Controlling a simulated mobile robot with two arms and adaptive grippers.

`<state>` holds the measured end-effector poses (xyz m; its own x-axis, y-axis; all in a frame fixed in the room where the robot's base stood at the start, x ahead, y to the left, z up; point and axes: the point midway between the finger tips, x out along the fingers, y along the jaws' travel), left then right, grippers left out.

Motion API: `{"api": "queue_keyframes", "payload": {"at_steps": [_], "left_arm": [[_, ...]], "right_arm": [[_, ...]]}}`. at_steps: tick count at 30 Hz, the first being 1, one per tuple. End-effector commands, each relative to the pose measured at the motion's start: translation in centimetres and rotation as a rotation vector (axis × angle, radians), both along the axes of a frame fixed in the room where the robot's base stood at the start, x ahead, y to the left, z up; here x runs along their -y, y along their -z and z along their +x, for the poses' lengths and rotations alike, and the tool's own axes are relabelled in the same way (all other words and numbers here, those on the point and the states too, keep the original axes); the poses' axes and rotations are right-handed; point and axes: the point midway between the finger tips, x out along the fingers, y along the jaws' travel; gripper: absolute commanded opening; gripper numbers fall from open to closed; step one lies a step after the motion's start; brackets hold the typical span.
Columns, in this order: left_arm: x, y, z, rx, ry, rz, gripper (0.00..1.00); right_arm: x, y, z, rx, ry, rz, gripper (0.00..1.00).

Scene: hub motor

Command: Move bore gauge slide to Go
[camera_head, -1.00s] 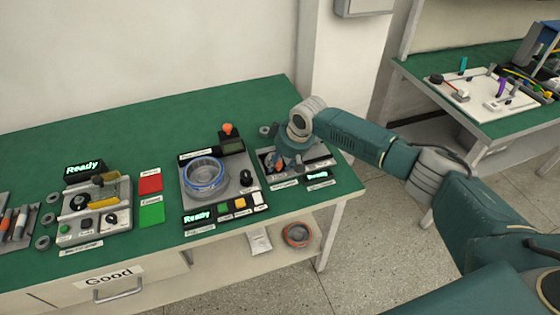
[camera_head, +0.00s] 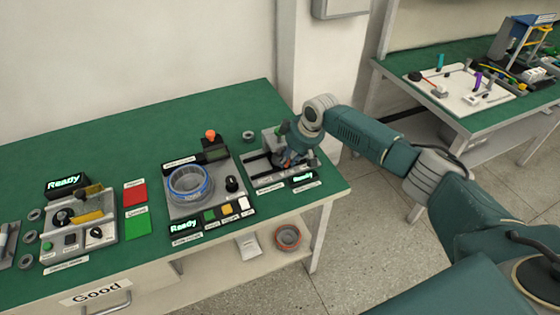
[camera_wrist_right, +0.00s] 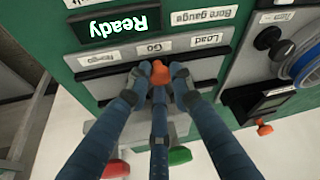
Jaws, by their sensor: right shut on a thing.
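The bore gauge station (camera_head: 256,170) sits at the right end of the green bench, with a lit "Ready" display beside it, also in the right wrist view (camera_wrist_right: 117,25). Upside-down labels there read Load (camera_wrist_right: 208,38), Go (camera_wrist_right: 155,48) and what looks like Nogo (camera_wrist_right: 97,56). My right gripper (camera_head: 290,159) is over the station. In the right wrist view its fingers (camera_wrist_right: 159,80) are shut on the orange slide knob (camera_wrist_right: 159,69), which stands beside the Go label. The fingers hide part of the slide and its track. My left gripper is not in view.
Left of the gauge is a station with a blue-rimmed ring (camera_head: 190,185), a black knob and coloured buttons. Red (camera_head: 135,193) and green (camera_head: 137,222) cards lie farther left. A small grey ring (camera_head: 249,136) lies behind. A second bench (camera_head: 460,115) stands at the right.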

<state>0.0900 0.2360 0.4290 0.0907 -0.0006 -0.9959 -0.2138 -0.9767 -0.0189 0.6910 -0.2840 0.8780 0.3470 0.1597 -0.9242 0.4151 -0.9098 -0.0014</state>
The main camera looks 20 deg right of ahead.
Motion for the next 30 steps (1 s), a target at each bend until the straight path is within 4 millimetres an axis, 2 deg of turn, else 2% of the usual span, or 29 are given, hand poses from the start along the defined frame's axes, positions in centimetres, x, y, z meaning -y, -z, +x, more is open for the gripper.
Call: {"api": "queue_keyframes", "payload": {"at_steps": [5,6,9,20,23,30], "left_arm": [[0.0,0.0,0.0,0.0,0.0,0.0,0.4],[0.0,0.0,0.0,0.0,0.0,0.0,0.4],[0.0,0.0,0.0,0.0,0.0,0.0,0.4],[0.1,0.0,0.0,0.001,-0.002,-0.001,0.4],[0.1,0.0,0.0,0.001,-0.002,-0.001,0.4],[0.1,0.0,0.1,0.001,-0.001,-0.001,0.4]], "right_arm": [[0.0,-0.3,0.2,0.006,0.001,0.001,0.0],[0.0,-0.3,0.2,0.007,0.001,0.001,0.23],[0.0,-0.3,0.2,0.006,0.001,0.001,0.4],[0.0,-0.4,0.1,0.005,0.001,0.002,0.4],[0.2,-1.1,-0.2,0.005,0.002,0.002,0.4],[0.8,-4.5,-1.4,0.008,0.001,0.0,0.4]]}}
